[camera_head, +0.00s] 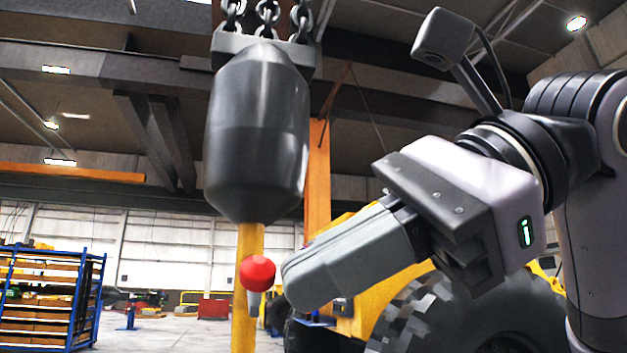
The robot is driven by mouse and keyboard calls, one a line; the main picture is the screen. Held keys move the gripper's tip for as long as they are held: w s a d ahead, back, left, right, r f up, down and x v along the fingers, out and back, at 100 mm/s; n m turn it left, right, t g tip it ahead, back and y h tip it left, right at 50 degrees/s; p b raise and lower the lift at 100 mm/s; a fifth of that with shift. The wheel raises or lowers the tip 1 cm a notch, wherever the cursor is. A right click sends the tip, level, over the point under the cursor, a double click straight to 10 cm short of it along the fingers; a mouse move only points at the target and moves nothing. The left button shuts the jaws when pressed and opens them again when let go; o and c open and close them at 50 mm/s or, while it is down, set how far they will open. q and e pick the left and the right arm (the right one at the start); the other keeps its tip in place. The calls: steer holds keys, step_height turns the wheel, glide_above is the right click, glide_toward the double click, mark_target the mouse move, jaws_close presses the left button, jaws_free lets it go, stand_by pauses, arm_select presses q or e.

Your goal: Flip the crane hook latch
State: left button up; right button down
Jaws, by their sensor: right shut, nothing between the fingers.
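A large dark grey casting (257,135) hangs from chains (268,18) in the upper middle of the head view. A yellow post (245,290) shows directly below its tapered lower end. A red ball-shaped knob (257,273) sits in front of the post, with a short grey piece (254,303) under it. I cannot tell which part is the latch. My right gripper (290,284) comes in from the right and is shut with nothing between its fingers. Its tip is just right of the red knob; I cannot tell whether they touch. My left gripper is not in view.
A blue rack (100,290) with loaded shelves stands at the far left. A yellow machine with a big dark tyre (430,315) is behind my right arm. An orange column (317,180) rises behind the casting. Open floor (165,335) shows between rack and post.

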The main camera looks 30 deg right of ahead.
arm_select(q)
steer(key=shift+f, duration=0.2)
arm_select(e)
steer(key=shift+f+t, duration=0.3)
arm_select(q)
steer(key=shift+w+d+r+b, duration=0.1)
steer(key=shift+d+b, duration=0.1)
steer(key=shift+b, duration=0.2)
arm_select(e)
steer(key=shift+f+n, duration=0.15)
steer(key=shift+n, duration=0.25)
arm_select(q)
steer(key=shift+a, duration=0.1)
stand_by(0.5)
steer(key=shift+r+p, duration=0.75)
steer(key=shift+p, duration=0.05)
arm_select(e)
steer(key=shift+r, duration=0.8)
arm_select(q)
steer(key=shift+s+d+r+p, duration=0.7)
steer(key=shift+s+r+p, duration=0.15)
steer(key=shift+p, duration=0.35)
arm_select(e)
steer(key=w+v, duration=0.1)
steer(key=v, duration=1.3)
steer(key=shift+d+r, duration=0.25)
steer(key=shift+r, duration=0.15)
